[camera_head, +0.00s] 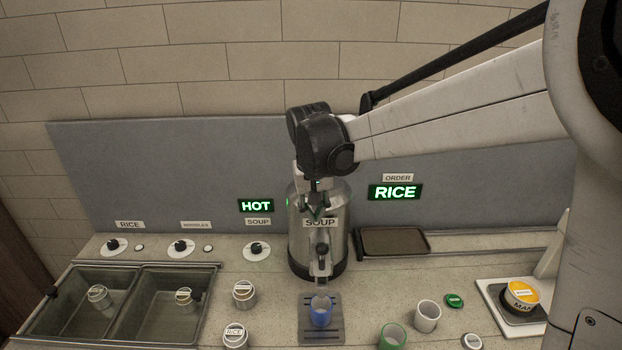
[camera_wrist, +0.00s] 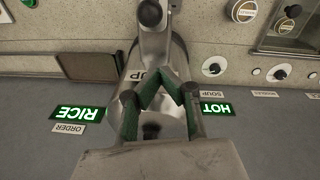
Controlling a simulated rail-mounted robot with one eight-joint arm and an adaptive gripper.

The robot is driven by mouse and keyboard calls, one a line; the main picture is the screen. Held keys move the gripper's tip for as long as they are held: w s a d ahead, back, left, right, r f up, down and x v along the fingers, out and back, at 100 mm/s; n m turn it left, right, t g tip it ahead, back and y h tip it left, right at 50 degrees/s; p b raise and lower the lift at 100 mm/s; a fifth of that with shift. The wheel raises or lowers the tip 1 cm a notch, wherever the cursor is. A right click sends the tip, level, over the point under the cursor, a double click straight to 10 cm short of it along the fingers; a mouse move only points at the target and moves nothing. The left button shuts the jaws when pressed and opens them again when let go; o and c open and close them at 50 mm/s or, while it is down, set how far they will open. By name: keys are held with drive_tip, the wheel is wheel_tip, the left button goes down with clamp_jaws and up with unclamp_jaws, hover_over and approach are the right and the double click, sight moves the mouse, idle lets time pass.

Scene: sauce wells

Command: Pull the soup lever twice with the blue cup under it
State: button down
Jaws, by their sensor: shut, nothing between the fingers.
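The soup dispenser (camera_head: 334,240) is a steel cylinder labelled SOUP against the grey back panel. Its lever (camera_head: 322,250) with a dark knob is on the front, above the spout; the knob also shows in the wrist view (camera_wrist: 150,13). The blue cup (camera_head: 321,311) stands upright on the slotted drip tray (camera_head: 334,336) under the spout. My gripper (camera_head: 316,214) is shut and empty, above the lever at the upper front of the dispenser. In the wrist view its green-padded fingers (camera_wrist: 166,82) meet at the tips, in front of the dispenser. The cup's contents cannot be told.
Two sunken wells (camera_head: 125,270) with labelled containers lie at the left. A white cup (camera_head: 427,316), a green cup (camera_head: 392,337) and a green lid (camera_head: 454,300) stand at the right. A yellow-topped container (camera_head: 521,295) sits on a tray. A HOT sign (camera_head: 256,205) is lit.

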sight(322, 252)
drive_tip(key=shift+w+f, duration=0.15)
drive_tip(key=shift+f, duration=0.7)
drive_tip(key=s, duration=0.2)
drive_tip(key=s+f+p, duration=0.1)
drive_tip(key=shift+s+d, duration=0.1)
drive_tip(key=shift+d, duration=0.25)
drive_tip(key=shift+s+f, duration=0.2)
drive_tip(key=shift+s, duration=0.1)
